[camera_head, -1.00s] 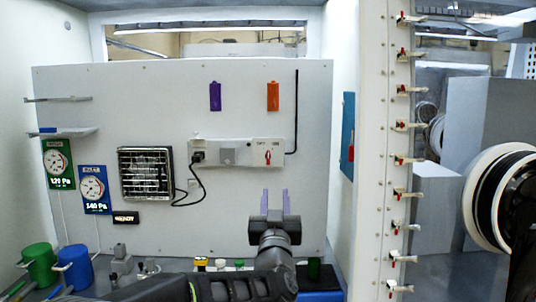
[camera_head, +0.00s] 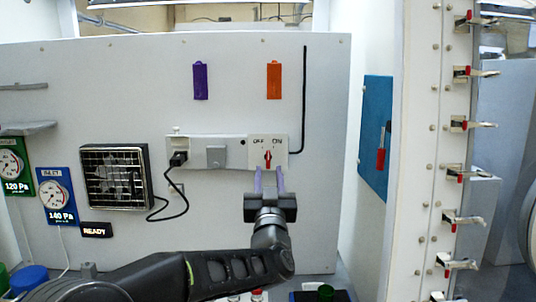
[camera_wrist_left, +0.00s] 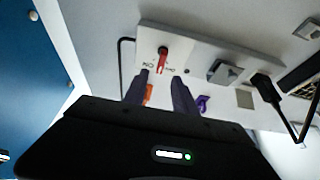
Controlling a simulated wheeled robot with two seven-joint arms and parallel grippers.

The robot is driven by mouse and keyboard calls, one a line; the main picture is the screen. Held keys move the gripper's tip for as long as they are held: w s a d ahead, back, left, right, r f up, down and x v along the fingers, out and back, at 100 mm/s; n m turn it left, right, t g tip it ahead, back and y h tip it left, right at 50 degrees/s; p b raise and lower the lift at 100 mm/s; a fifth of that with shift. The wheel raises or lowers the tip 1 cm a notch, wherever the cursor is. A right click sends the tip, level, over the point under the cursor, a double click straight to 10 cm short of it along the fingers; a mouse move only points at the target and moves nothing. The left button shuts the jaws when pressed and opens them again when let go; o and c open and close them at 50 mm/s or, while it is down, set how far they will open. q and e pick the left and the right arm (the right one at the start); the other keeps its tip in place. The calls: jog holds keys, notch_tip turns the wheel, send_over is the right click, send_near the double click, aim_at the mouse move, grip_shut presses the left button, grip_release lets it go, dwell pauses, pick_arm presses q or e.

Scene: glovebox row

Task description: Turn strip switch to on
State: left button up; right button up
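The strip switch is a small red lever (camera_head: 267,158) on a white plate (camera_head: 282,146) marked OFF on the left and ON on the right. The plate forms the right end of a white power strip (camera_head: 228,157) on the back panel. The lever looks roughly upright; I cannot tell which label it is set to. My left gripper (camera_head: 269,180) is open and empty just below the lever. In the left wrist view, the purple fingers (camera_wrist_left: 159,82) stand apart with the red lever (camera_wrist_left: 163,57) just beyond their tips, between them. My right gripper is not in view.
A black plug (camera_head: 178,159) sits in the strip, its cable running to the fan heater-like grille unit (camera_head: 116,176). Purple (camera_head: 200,80) and orange (camera_head: 274,80) tags hang above. Gauges (camera_head: 57,196) are at left. A blue side panel (camera_head: 373,130) stands right.

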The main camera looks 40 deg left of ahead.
aim_at(268, 157)
pick_arm(q)
jog(key=p+x, duration=0.3)
jog(key=x, duration=0.4)
jog(key=shift+w+a, duration=0.1)
jog(key=shift+w, duration=0.05)
jog(key=shift+w+a+r, duration=0.1)
jog(key=shift+w+a, duration=0.05)
jog(key=shift+w, duration=0.05)
jog(key=shift+c, duration=0.4)
grip_shut()
